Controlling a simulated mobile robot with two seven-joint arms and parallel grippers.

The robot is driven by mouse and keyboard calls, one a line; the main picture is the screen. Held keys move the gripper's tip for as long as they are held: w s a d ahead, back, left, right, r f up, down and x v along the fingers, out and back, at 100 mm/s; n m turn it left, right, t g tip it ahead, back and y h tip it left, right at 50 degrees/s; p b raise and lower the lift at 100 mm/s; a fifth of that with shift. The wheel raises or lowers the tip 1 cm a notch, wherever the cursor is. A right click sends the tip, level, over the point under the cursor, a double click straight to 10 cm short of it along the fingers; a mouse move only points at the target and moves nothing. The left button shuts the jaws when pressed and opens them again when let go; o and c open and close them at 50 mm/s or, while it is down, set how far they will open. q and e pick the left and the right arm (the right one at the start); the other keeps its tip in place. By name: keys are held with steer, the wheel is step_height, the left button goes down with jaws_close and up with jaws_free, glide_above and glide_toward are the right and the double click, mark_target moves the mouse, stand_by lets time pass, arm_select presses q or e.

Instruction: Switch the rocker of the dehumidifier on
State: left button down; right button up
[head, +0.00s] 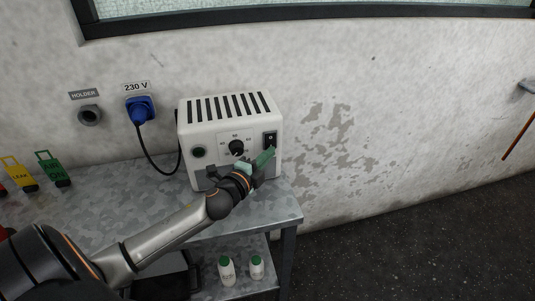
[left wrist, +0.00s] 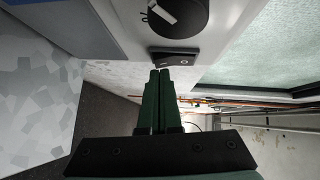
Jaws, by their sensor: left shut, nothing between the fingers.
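The white dehumidifier (head: 212,118) stands on the metal table against the wall, with slots in its top and a round black dial (head: 236,148) on its front. Its black rocker (head: 270,138) is at the right of the front face. In the left wrist view the rocker (left wrist: 175,57) is just ahead of the fingertips, beside the dial (left wrist: 176,17). My left gripper (head: 267,157) is shut and empty, its green fingers close to the lower part of the rocker. I cannot tell whether they touch it. The left gripper (left wrist: 160,74) also fills the lower left wrist view. My right gripper is out of view.
A blue plug (head: 140,108) sits in the 230 V socket, its black cable running to the dehumidifier. An empty holder (head: 89,115) is left of it. Two white bottles (head: 226,270) stand on the lower shelf.

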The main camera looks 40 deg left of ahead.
arm_select(q)
steer(key=shift+a, duration=0.1)
stand_by(0.3)
steer(key=shift+w+a+f+m+t+b, duration=0.15)
steer(key=shift+w+a+m+t+b, duration=0.2)
steer(key=shift+b, duration=0.75)
steer(key=shift+d, duration=0.1)
steer(key=shift+s, duration=0.1)
